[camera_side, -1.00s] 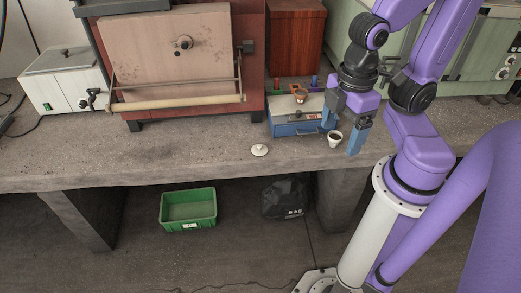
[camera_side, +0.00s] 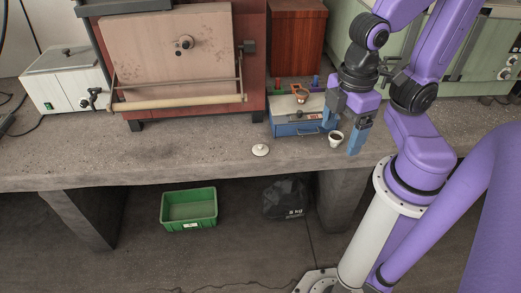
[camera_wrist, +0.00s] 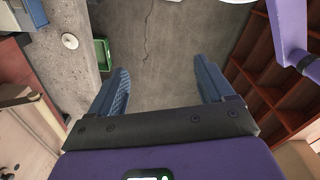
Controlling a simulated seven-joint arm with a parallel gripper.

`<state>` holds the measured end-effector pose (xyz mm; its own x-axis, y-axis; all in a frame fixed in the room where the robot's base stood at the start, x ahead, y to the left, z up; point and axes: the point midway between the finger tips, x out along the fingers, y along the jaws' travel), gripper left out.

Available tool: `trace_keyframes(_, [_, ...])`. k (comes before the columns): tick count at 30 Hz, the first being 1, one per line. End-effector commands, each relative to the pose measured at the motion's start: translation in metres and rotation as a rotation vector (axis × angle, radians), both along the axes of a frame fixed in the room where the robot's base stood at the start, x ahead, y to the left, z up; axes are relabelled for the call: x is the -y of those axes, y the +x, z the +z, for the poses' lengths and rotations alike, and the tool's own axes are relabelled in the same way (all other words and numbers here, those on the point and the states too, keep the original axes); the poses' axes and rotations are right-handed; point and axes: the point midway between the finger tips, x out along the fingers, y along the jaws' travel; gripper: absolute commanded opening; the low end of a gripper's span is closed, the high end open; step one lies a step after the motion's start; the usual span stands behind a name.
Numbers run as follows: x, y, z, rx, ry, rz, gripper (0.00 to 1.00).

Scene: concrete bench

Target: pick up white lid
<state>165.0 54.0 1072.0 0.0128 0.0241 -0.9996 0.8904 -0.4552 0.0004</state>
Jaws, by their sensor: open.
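The white lid (camera_side: 260,150) lies flat on the concrete bench near its front edge, with a small knob on top. It also shows in the wrist view (camera_wrist: 70,41) at the upper left, outside the space between my fingers. My gripper (camera_side: 342,140) is open, with its blue fingers apart and pointing down, to the right of the lid. In the wrist view my gripper (camera_wrist: 160,69) has nothing between its fingers but the floor far below.
A white cup (camera_side: 335,140) with dark contents stands on the bench by my fingers in the side view. A blue box (camera_side: 296,130) sits behind it. A kiln-like unit (camera_side: 170,60) stands at the back left. A green crate (camera_side: 189,222) is on the floor.

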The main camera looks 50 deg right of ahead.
Motion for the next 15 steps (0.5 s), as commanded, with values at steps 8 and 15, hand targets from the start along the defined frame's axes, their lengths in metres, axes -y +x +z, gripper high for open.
trace_keyframes(8, [-0.027, 0.052, -0.005, 0.008, -0.138, 0.036, 0.81])
trace_keyframes(15, [-0.056, 0.124, -0.025, 0.002, -0.328, 0.089, 0.81])
